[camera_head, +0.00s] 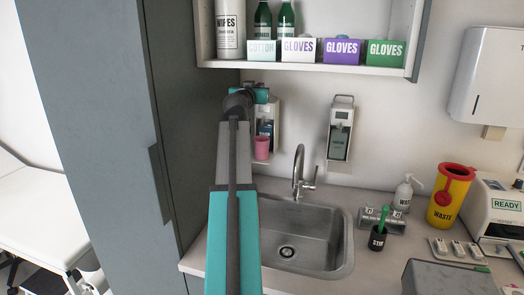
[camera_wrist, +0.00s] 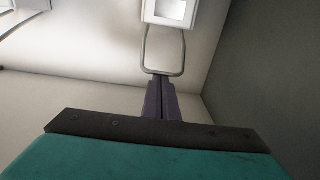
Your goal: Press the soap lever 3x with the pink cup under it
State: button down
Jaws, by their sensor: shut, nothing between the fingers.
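The pink cup (camera_head: 261,148) stands upright below a white soap dispenser (camera_head: 275,118) on the wall left of the sink. My arm partly hides that dispenser in the head view. My gripper (camera_head: 262,96) is at the height of the dispenser's top. In the wrist view the dispenser (camera_wrist: 170,10) is at the top edge, with its metal lever loop (camera_wrist: 148,52) reaching towards me. The fingers of my gripper (camera_wrist: 162,80) are shut and empty, with their tips at the loop's near end. I cannot tell whether they touch it. The cup is not in the wrist view.
A second dispenser (camera_head: 340,132) hangs right of the tap (camera_head: 299,168), above the sink (camera_head: 312,232). A shelf (camera_head: 310,68) with glove boxes is just above my gripper. A tall grey cabinet (camera_head: 100,110) stands close on the left.

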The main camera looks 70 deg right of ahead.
jog(key=shift+f, duration=0.4)
jog(key=shift+f+b, duration=0.65)
jog(key=shift+b, duration=0.2)
jog(key=shift+f+b, duration=0.85)
jog(key=shift+f, duration=0.1)
jog(key=shift+r, duration=0.15)
jog(key=shift+d+r+p, duration=0.1)
jog(key=shift+r+p, duration=0.8)
jog(key=shift+r, duration=1.5)
